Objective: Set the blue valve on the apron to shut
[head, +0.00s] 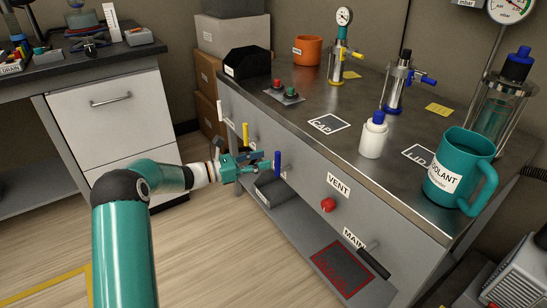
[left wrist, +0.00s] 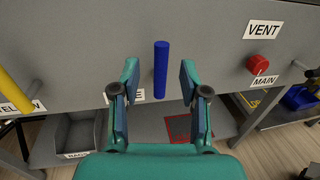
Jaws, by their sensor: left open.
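The blue valve (head: 277,163) is an upright blue lever on the front apron of the dark-topped bench. It also shows in the left wrist view (left wrist: 160,60), standing vertical between my fingers. Its label below is partly hidden by my left finger. My left gripper (head: 262,165) is open and empty, reaching the apron from the left. In the left wrist view its two fingertips (left wrist: 158,78) lie either side of the lever, with a gap on each side. I cannot tell how deep the lever sits between them. My right gripper is not in view.
A yellow lever (head: 245,133) stands left of the blue one. Right are a red VENT knob (head: 328,205) and a black MAIN handle (head: 373,262). A grey bin (left wrist: 75,136) sits below. The benchtop holds a teal jug (head: 455,165) and bottles.

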